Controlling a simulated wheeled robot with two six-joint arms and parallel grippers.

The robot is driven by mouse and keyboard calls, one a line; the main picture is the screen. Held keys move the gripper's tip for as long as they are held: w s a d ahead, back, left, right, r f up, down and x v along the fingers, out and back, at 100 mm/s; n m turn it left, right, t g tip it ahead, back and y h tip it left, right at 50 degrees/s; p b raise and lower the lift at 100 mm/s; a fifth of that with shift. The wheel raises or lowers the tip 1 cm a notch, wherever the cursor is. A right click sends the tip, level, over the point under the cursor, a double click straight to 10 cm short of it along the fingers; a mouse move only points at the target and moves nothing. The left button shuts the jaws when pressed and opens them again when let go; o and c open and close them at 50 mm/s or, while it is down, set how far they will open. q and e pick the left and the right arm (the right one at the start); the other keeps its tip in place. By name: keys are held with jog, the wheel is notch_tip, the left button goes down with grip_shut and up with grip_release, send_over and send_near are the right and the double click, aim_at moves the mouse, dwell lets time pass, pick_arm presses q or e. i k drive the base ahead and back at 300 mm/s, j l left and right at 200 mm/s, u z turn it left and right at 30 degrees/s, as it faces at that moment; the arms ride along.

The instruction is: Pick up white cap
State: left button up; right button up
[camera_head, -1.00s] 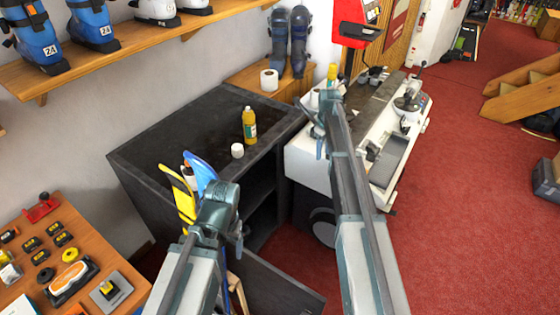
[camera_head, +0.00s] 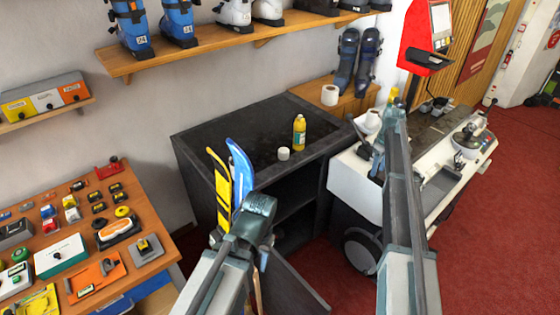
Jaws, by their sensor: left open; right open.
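A small white cylindrical piece, which looks like the white cap (camera_head: 284,154), sits on top of the dark cabinet (camera_head: 225,140), near its front edge. My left gripper (camera_head: 262,225) is low in front of the cabinet, below and left of the cap and apart from it. It is open, but its fingers are largely hidden by my wrist. My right gripper (camera_head: 374,152) is open and empty, right of the cap, over the left end of the white machine (camera_head: 350,185).
A yellow bottle (camera_head: 299,133) stands just behind the cap. Yellow and blue upright pieces (camera_head: 239,172) rise beside my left gripper. A paper roll (camera_head: 329,95) stands on the wooden ledge behind. A wooden workbench (camera_head: 150,225) with small parts is at left. The cabinet top's left side is clear.

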aim_at(282, 152)
jog(key=k+l+u, duration=0.2)
jog(key=l, duration=0.2)
jog(key=k+l+u, duration=0.2)
jog(key=l, duration=0.2)
jog(key=k+l+u, duration=0.2)
jog(key=l, duration=0.15)
jog(key=l+u, duration=0.3)
jog(key=l, duration=0.45)
jog(key=l+u, duration=0.3)
jog(key=l, duration=0.45)
jog(key=i+l+u, duration=0.1)
jog(key=l+u, duration=0.15)
jog(key=l, duration=0.3)
jog(key=l+u, duration=0.3)
jog(key=l, duration=0.25)
jog(key=i+l+u, duration=0.4)
jog(key=l, duration=0.3)
jog(key=i+j, duration=0.05)
jog(key=i, duration=0.05)
